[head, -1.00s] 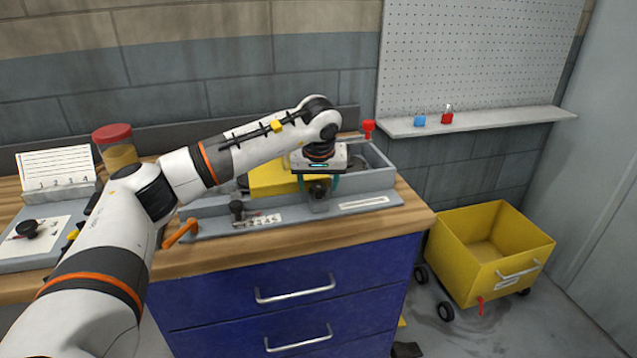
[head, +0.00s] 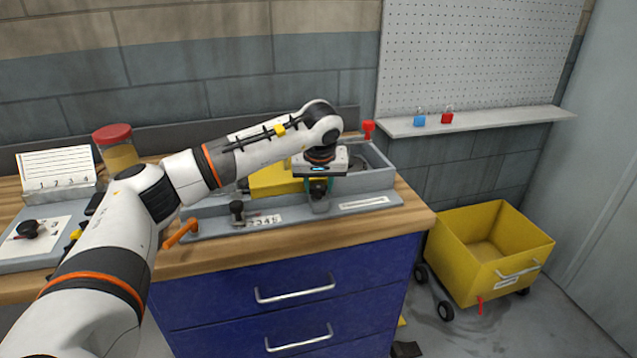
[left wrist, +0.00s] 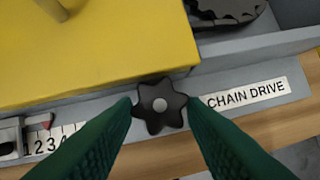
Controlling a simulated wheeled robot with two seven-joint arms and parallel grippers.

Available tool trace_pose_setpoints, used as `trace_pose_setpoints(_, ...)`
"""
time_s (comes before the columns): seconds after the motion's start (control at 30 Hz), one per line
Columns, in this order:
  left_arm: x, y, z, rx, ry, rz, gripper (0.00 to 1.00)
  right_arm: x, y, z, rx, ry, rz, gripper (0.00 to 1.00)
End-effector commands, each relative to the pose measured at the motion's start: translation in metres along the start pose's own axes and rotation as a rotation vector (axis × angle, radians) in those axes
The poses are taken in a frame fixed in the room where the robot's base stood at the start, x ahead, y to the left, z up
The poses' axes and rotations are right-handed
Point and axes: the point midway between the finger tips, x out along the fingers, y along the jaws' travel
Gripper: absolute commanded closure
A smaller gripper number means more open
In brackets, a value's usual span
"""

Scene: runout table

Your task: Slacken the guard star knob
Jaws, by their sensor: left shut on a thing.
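The guard star knob (left wrist: 160,105) is black with a pale centre and sits at the front edge of the yellow guard in the left wrist view. My left gripper (left wrist: 158,118) is shut on the knob, with a green fingertip on each side of it. In the head view my left gripper (head: 319,186) points down at the front of the machine and mostly hides the knob. The yellow guard (head: 272,181) lies beside it, its lid flat. My right gripper is not in view.
A label reading CHAIN DRIVE (left wrist: 246,93) is right of the knob, and a numbered scale (left wrist: 52,138) is left. A red knob (head: 368,127) rises behind.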

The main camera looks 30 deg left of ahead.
Motion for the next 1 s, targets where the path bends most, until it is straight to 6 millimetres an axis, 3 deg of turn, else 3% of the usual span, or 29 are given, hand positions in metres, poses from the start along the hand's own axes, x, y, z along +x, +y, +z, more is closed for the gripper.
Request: trace_pose_setpoints(1.0, 0.0, -0.009, 0.004, -0.656, -0.001, 0.273, 0.84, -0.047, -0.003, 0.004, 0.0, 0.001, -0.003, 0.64)
